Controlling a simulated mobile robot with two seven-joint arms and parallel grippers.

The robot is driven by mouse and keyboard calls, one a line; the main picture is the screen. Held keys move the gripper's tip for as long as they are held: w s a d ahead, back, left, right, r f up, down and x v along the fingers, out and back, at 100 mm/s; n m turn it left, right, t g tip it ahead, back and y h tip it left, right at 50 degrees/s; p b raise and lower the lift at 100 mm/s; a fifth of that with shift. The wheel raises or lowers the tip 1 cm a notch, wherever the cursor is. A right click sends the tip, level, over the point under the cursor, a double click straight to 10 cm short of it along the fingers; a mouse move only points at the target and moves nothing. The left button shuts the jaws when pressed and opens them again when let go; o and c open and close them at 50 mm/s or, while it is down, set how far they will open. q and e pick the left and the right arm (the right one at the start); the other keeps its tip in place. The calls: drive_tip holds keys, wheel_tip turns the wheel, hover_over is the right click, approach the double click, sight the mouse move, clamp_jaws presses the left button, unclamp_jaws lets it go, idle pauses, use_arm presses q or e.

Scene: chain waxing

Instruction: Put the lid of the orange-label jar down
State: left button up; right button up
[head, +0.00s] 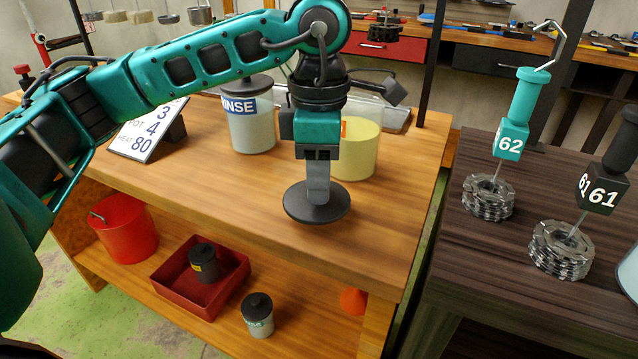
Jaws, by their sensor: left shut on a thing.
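My left gripper (318,185) points straight down over the front part of the wooden bench and is shut on a round dark grey lid (296,207). The lid is level, and I cannot tell whether its underside touches the bench top or hangs just above it. Behind it stands a pale yellow jar (360,155) without a lid, with a bit of orange label showing at its left. My gripper and wrist hide the jar's left side. My right gripper is not in view.
A RINSE jar (252,132) with a dark lid stands left of the gripper, and a numbered sign (148,130) farther left. The bench top (230,185) left of the lid is clear. A dark table (480,260) at right holds coiled chains (488,200) on labelled hangers.

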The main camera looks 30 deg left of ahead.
use_arm(q)
drive_tip(key=shift+f, duration=0.6)
drive_tip(key=shift+f, duration=0.15)
drive_tip(key=o, duration=1)
drive_tip(key=shift+o, duration=0.2)
drive_tip(key=shift+r, duration=0.55)
wheel_tip(320, 180, up, 11)
drive_tip(key=p, duration=0.2)
drive_tip(key=shift+r, duration=0.15)
